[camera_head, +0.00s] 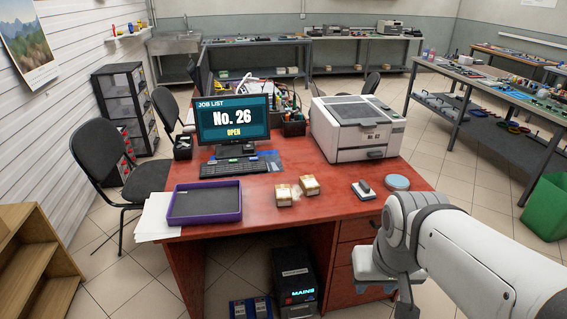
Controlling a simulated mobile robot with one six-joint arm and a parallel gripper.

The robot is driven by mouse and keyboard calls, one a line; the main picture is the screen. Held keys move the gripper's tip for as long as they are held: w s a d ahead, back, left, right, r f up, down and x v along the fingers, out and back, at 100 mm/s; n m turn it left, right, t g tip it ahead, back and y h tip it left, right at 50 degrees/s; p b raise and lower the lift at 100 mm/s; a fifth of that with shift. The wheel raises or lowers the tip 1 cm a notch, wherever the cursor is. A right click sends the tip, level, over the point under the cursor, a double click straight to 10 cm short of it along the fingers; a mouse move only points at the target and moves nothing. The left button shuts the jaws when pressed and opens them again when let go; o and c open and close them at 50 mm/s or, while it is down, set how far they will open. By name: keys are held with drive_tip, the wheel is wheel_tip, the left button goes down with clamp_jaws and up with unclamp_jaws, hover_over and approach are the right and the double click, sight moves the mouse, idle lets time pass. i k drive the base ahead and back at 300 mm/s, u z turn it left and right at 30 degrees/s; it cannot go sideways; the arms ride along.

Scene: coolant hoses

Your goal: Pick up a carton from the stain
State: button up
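Two small brown-and-white cartons stand close together on the red desk (340,202), near its front edge. The left carton (284,195) is a little nearer to me; the right carton (309,185) sits slightly behind it. I cannot clearly make out a stain; a small pale patch shows between the cartons, too small to tell what it is. My white arm comes in from the lower right. My gripper (405,300) hangs low in front of the desk's right side, apart from the cartons. Its fingers are not clear enough to show whether it is open.
A purple tray (205,216) lies left of the cartons. A monitor (233,122) and keyboard (233,168) stand behind. A printer (357,128) stands back right. A stapler-like item (364,189) and a round tin (397,182) lie right. Bare desk surrounds the cartons.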

sight(284, 197)
drive_tip(key=i, duration=1.4)
drive_tip(key=z, duration=0.05)
